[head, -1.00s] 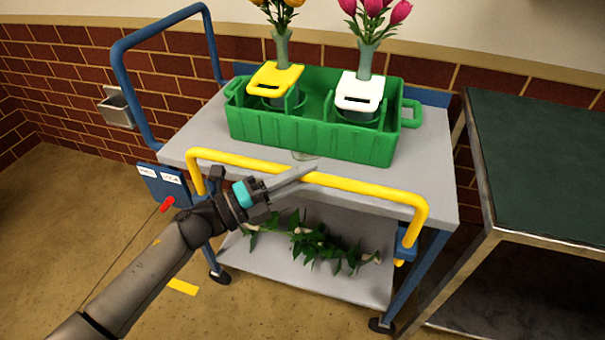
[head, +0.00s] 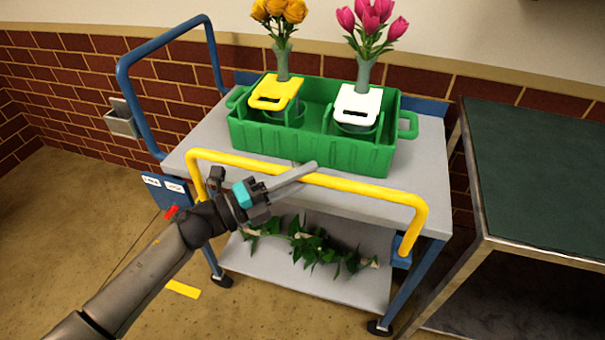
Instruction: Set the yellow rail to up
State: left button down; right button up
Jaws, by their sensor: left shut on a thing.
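The yellow rail (head: 372,187) is a bent tube along the front of the grey cart (head: 425,160). Its long bar stands above the level of the cart's front edge, and its ends run down to blue brackets at the cart's sides. My left gripper (head: 305,172) is at the middle of the bar, coming from the front left, and is shut on the rail. The fingers hide a short piece of the bar. My right gripper is not in view.
A green crate (head: 310,148) on the cart holds two vases, with yellow flowers (head: 280,10) and pink flowers (head: 372,22). A leafy garland (head: 310,250) lies on the lower shelf. A dark green table (head: 540,170) stands close at the right.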

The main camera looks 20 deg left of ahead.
pick_arm(q)
jog(key=shift+w+r, duration=0.1)
jog(key=shift+r, duration=0.4)
jog(key=c, duration=0.9)
grip_release()
jog(key=shift+o, duration=1.1)
jog(key=shift+f, duration=0.2)
jog(key=shift+f, duration=0.1)
jog(key=shift+s+a+f, duration=0.1)
jog(key=shift+s+a, duration=0.35)
jog(key=p+v, duration=0.1)
jog(key=v, duration=1.3)
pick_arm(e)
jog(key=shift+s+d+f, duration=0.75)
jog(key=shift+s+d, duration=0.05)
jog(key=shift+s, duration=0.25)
pick_arm(q)
jog(key=shift+a, duration=0.1)
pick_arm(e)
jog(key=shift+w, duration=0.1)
